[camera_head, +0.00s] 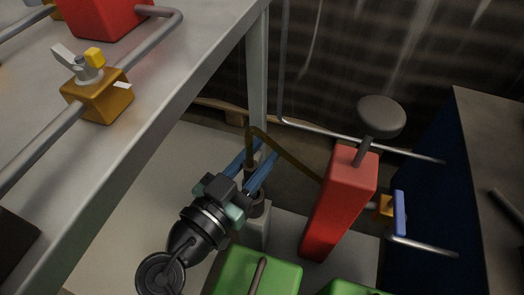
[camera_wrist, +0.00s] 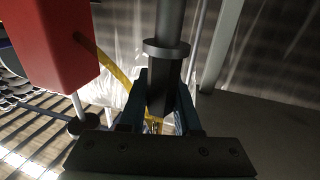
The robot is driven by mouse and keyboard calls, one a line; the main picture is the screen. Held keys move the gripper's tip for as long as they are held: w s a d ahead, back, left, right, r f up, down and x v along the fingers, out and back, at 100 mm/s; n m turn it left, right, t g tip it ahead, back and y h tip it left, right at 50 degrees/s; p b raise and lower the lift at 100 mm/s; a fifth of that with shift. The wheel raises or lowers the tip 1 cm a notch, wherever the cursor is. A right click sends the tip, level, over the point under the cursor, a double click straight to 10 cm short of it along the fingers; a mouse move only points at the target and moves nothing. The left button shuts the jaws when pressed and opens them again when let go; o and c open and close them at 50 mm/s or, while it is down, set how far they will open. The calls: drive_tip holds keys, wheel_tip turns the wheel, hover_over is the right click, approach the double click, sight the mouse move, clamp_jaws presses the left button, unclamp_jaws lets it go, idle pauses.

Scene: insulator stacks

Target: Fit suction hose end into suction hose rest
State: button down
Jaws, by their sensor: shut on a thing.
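My gripper (camera_head: 265,150) has its two blue fingers shut around the suction hose end (camera_wrist: 160,92), a dark upright piece with a wider collar. In the wrist view my gripper (camera_wrist: 162,82) holds it just beside the collar, with the shaft running on beyond the fingers. A yellow-brown hose (camera_head: 285,153) rises from the held piece, bends and runs down behind the red block. Below the fingers in the head view is a dark round fitting (camera_head: 257,208) on a grey post (camera_head: 258,228), seemingly the rest. My gripper partly hides it; I cannot tell whether the hose end is inside.
A tall red block (camera_head: 341,205) with a dark round knob (camera_head: 382,117) stands right of my gripper. Green blocks (camera_head: 258,272) are below it. A grey table (camera_head: 170,75) with pipes and a valve (camera_head: 100,100) fills the upper left. A table leg (camera_head: 257,75) stands behind.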

drive_tip(key=shift+f, duration=0.35)
drive_tip(key=shift+d+f+b, duration=0.1)
drive_tip(key=shift+f+b, duration=0.15)
drive_tip(key=shift+b, duration=0.2)
drive_tip(key=c, duration=0.5)
unclamp_jaws()
drive_tip(key=shift+d, duration=0.1)
drive_tip(key=shift+c, duration=0.2)
drive_tip(key=shift+f, duration=0.1)
drive_tip(key=shift+s+f, duration=0.1)
drive_tip(key=shift+s, duration=0.05)
